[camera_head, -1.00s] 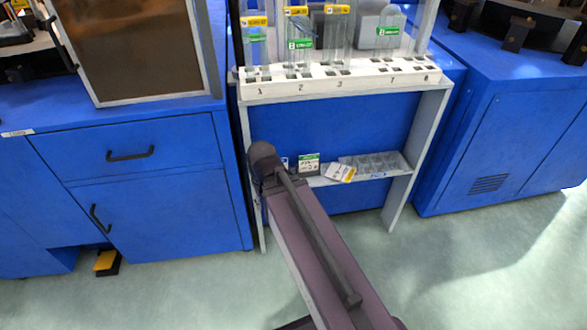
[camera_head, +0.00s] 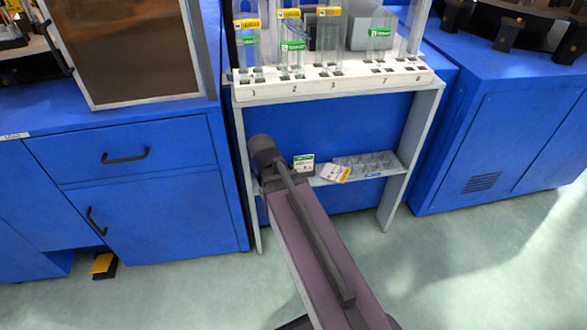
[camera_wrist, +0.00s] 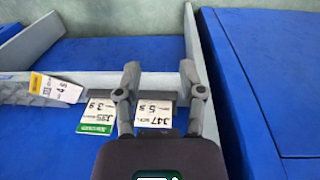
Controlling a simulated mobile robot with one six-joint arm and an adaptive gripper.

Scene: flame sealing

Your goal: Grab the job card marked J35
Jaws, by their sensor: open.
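In the wrist view, a white card with a green band (camera_wrist: 97,113) lies left of my gripper; its upside-down print seems to read J35, but is blurred. My gripper (camera_wrist: 160,72) is open and empty. Another white card (camera_wrist: 154,112) shows between its fingers, its print too small to read surely. A card with a yellow band (camera_wrist: 55,88) lies further left, tilted. In the head view, the green-banded card (camera_head: 304,163) and the yellow-banded card (camera_head: 335,173) are on the low shelf; my arm hides the gripper.
Blue cabinets (camera_head: 150,200) stand on both sides.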

